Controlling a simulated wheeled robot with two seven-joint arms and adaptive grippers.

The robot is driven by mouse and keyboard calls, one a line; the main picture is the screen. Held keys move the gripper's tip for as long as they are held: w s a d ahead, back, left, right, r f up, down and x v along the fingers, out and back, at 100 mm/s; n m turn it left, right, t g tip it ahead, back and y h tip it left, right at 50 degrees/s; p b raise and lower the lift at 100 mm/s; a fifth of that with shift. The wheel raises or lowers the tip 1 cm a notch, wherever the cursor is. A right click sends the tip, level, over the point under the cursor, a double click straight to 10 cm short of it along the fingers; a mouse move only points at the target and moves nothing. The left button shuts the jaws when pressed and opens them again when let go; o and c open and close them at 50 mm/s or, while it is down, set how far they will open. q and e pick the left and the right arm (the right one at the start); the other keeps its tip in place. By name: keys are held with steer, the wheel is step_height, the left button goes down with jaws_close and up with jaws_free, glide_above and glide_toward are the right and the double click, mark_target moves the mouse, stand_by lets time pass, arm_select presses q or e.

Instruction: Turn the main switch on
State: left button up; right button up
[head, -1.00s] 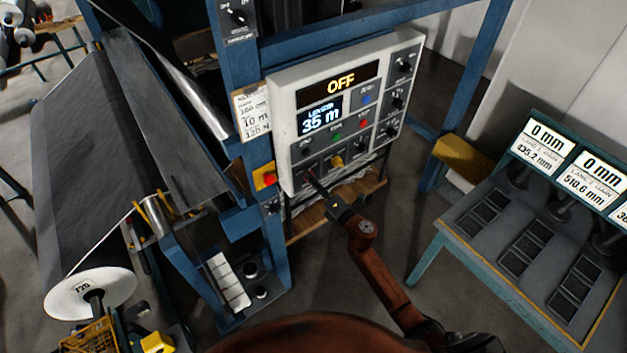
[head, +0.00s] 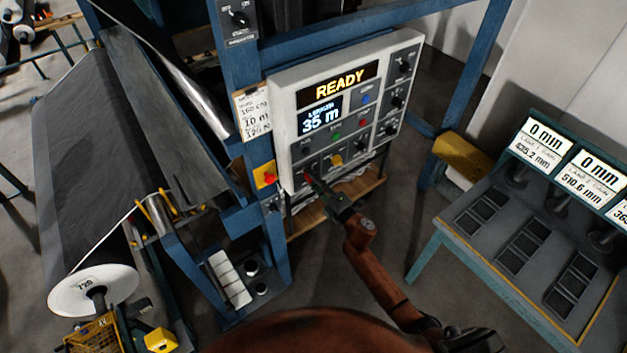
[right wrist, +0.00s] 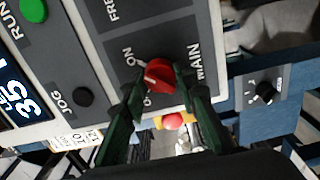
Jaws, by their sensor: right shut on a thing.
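The main switch is a red rotary knob (right wrist: 160,76) at the panel's lower left corner, beside the words ON and MAIN in the right wrist view. My right gripper (right wrist: 163,92) has its green fingers on both sides of the knob and is shut on it. In the head view my right gripper (head: 319,188) reaches the lower left of the white control panel (head: 284,125) and mostly covers the knob. The panel's upper display (head: 338,82) reads READY in yellow. My left gripper is not in view.
A red button on a yellow box (head: 264,175) sits left of the panel on the blue frame. A clipped paper card (head: 253,112) hangs above it. A fabric roll (head: 92,290) stands at left. A bench with displays (head: 520,225) stands at right.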

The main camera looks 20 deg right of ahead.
steer(key=o, duration=1.2)
steer(key=shift+c, duration=0.2)
steer(key=v, duration=1.2)
